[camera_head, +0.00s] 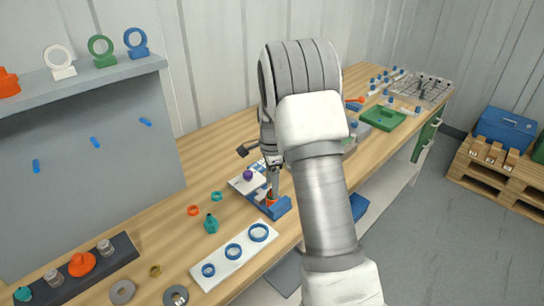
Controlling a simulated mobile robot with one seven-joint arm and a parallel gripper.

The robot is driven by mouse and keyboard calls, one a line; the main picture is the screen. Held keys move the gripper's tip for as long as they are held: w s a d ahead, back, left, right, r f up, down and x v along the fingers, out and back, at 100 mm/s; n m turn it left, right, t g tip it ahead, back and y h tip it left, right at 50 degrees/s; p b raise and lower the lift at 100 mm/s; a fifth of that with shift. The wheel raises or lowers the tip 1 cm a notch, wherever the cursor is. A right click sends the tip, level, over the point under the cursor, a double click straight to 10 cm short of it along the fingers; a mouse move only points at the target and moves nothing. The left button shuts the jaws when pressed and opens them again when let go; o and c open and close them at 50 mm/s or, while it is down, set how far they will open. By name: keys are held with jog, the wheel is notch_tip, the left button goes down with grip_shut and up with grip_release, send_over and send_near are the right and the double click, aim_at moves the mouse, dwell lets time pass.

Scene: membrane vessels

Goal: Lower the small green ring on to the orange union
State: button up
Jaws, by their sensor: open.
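My gripper (272,190) points down over the orange union (271,200), with its fingertips close to the union's top. The jaws are open. The union stands at a blue holder (282,209), and little of it shows between the fingers and the holder. A small teal-green ring (217,196) lies on the bench to the left of the union, apart from my gripper. Whether another green ring sits between the fingers or on the union is too small and hidden to tell.
A white board with blue rings (208,282) lies in front. An orange ring (193,210) and a green fitting (211,224) lie to the left. A purple knob (247,174) stands just left of my gripper. My arm hides the bench to its right.

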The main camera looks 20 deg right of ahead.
notch_tip(320, 180, up, 15)
jog(key=shift+p, duration=0.35)
dwell(0.4)
